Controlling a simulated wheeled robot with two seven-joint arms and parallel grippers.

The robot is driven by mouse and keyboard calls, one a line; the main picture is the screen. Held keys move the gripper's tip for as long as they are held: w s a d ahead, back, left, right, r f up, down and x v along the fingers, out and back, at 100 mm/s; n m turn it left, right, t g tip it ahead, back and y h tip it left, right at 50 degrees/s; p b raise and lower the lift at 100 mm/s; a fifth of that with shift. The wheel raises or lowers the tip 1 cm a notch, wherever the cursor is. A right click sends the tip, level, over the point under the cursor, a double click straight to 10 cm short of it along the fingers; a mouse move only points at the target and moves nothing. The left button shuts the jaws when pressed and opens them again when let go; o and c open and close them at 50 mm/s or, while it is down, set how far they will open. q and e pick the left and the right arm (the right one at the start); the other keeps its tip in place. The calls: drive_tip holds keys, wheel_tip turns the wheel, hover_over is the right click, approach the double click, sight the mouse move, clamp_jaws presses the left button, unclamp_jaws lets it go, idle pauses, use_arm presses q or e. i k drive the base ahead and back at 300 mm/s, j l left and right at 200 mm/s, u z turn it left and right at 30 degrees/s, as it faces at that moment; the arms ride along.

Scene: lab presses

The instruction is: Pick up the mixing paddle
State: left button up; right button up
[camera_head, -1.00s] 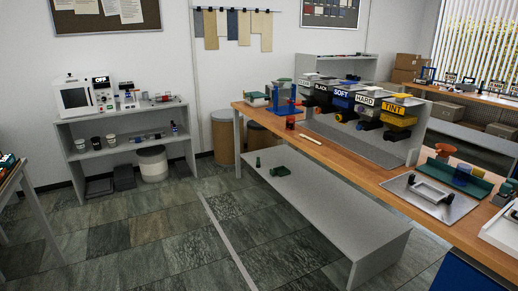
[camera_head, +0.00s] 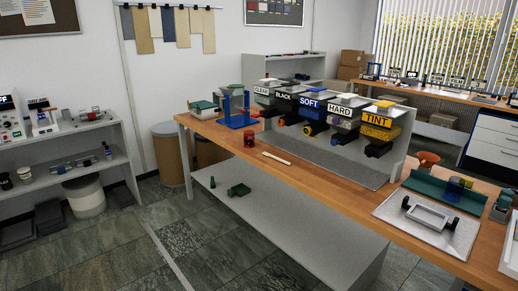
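The mixing paddle appears to be the thin pale stick (camera_head: 276,158) lying flat on the wooden bench top (camera_head: 330,196), near its front edge. It lies just right of a small red cup (camera_head: 249,140) and in front of the grey dispenser stand. Nothing covers it. Neither of my grippers shows in the head view.
A dispenser stand (camera_head: 335,166) with CLEAR, BLACK, SOFT, HARD and TINT units stands behind the stick. A blue frame (camera_head: 236,112) is to the left. A metal tray (camera_head: 430,222) with a handled frame lies right. A grey low shelf (camera_head: 290,225) juts out below the bench. Tiled floor at front left is open.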

sight(264, 154)
drive_tip(key=i+j+z, duration=0.25)
drive_tip(key=i+j, duration=0.2)
drive_tip(key=i, duration=0.35)
drive_tip(key=i+j+z, duration=0.25)
drive_tip(key=i+j, duration=0.3)
drive_tip(key=i, duration=0.15)
drive_tip(key=i+j+z, duration=0.2)
drive_tip(key=i+j, duration=0.5)
drive_tip(key=i+j+z, duration=0.25)
drive_tip(key=i+j, duration=0.35)
drive_tip(key=j, duration=0.25)
